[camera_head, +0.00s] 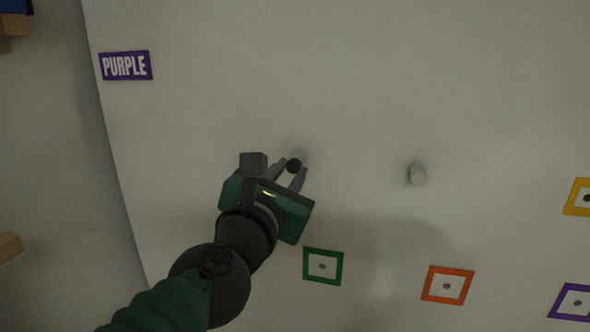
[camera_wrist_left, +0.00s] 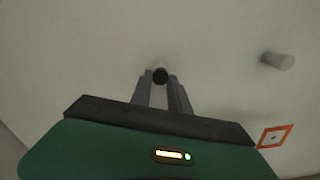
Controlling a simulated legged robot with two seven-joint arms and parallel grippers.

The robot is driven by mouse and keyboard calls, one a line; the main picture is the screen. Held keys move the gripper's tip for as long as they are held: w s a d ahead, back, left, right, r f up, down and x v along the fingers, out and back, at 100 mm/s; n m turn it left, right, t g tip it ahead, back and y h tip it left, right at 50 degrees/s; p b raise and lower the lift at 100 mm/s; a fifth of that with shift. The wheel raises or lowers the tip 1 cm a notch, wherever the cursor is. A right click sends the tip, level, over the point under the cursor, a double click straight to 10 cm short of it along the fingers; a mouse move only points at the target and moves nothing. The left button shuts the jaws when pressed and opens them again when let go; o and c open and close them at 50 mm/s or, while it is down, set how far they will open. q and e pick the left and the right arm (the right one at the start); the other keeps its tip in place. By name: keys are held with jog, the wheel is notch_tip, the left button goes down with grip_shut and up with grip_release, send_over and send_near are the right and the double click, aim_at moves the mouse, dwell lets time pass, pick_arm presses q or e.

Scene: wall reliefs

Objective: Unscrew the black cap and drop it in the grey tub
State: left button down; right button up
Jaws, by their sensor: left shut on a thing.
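The black cap (camera_head: 293,165) is small and round and sits at a light grey peg (camera_head: 300,156) on the pale wall panel. My left gripper (camera_head: 290,170) comes in from the lower left and is shut on the cap, with one grey finger on each side of it. In the left wrist view the cap (camera_wrist_left: 160,75) shows between the two fingertips (camera_wrist_left: 160,82). Whether the cap is still on the peg or clear of it cannot be told. No grey tub shows in either view. My right gripper is not in view.
A bare light grey peg (camera_head: 417,174) stands out from the panel on the right, also in the left wrist view (camera_wrist_left: 278,61). Green (camera_head: 323,266), orange (camera_head: 447,285), purple (camera_head: 574,302) and yellow (camera_head: 579,197) framed squares and a PURPLE sign (camera_head: 125,66) mark the panel.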

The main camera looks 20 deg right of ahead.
pick_arm(q)
jog(key=shift+n, duration=0.6)
jog(key=shift+f+n+b, duration=0.15)
jog(key=shift+n+b, duration=0.15)
jog(key=shift+n, duration=0.9)
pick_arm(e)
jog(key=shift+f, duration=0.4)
pick_arm(q)
jog(key=n, duration=0.2)
jog(key=shift+s+r+n, duration=0.2)
jog(key=shift+s+n, duration=0.1)
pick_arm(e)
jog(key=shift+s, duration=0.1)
pick_arm(q)
jog(key=c, duration=1.7)
grip_release()
jog(key=shift+o, duration=1.1)
jog(key=shift+s+r, duration=0.1)
jog(key=shift+s, duration=0.15)
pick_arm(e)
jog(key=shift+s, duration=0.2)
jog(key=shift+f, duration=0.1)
pick_arm(q)
jog(key=shift+w, duration=0.1)
